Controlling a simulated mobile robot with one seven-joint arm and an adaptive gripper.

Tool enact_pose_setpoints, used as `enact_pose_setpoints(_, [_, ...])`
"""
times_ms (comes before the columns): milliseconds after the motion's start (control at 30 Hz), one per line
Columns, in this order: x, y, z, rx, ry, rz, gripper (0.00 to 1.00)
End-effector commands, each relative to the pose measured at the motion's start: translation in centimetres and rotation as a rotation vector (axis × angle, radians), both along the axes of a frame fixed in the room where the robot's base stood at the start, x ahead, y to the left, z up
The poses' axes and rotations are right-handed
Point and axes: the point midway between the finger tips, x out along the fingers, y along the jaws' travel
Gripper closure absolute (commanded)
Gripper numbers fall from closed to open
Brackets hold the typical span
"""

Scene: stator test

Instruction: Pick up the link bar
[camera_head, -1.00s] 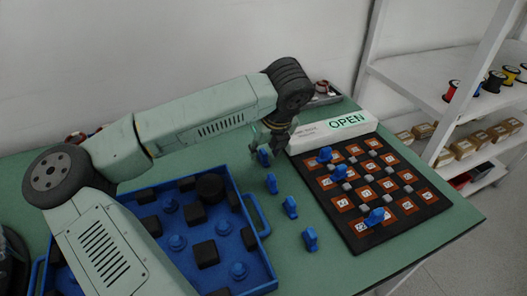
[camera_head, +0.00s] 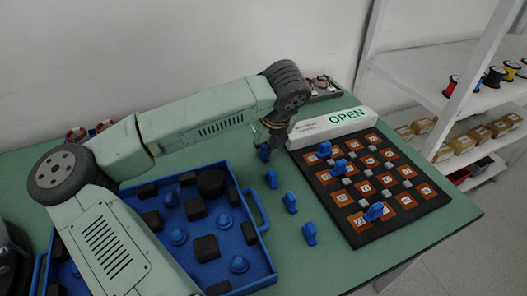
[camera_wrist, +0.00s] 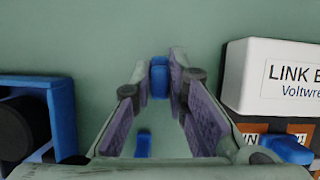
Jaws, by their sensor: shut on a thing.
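A row of small blue link bars stands on the green table between the blue tray and the dark board. My gripper (camera_head: 263,140) is low over the farthest link bar (camera_head: 265,154). In the wrist view my gripper (camera_wrist: 160,72) is shut on this link bar (camera_wrist: 159,80), which sits upright between the fingertips. Another link bar (camera_wrist: 143,144) shows lower between the fingers, apart from them. The other bars of the row (camera_head: 271,178) stand nearer the front. I cannot tell whether the held bar still touches the table.
The blue tray (camera_head: 262,212) with black and blue parts lies left of the row. The dark board (camera_head: 402,226) with orange squares and several blue bars lies right. A white box (camera_head: 318,134) marked OPEN stands behind the board. Shelves (camera_head: 425,75) stand at the right.

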Motion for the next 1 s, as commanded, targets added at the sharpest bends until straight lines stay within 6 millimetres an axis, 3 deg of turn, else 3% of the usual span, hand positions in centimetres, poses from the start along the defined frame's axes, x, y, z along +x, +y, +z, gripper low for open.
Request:
enact_pose_setpoints(467, [0.1,0.0,0.7,-0.001,-0.003,0.001,1.0])
enact_pose_setpoints(833, [0.1,0.0,7.6,0.001,-0.004,0.001,1.0])
enact_pose_setpoints(1000, [0.0,0.0,9.4,0.001,-0.002,0.0,1.0])
